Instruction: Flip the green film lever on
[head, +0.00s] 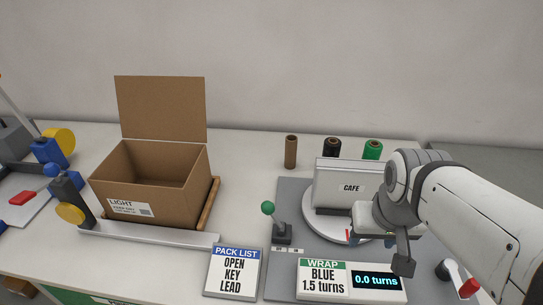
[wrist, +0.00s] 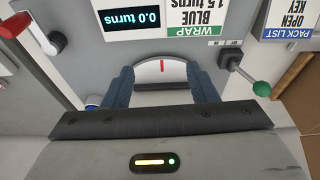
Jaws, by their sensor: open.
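The green-knobbed lever (head: 268,208) stands on a small dark base on the grey mat, left of the round turntable (head: 312,222). Its stick leans to the left in the head view. In the wrist view the green knob (wrist: 262,89) is at the right, outside my fingers. My gripper (wrist: 163,80) is open and empty, its two blue fingers apart over the edge of the turntable with a red mark between them. In the head view my gripper (head: 385,225) is right of the lever, in front of the CAFE box; its fingertips are hard to make out.
A CAFE box (head: 335,180) stands on the turntable. The WRAP card (head: 323,282) and 0.0 turns display (head: 377,281) are in front. An open carton (head: 150,190) is left. A red-handled crank (head: 468,288) is right.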

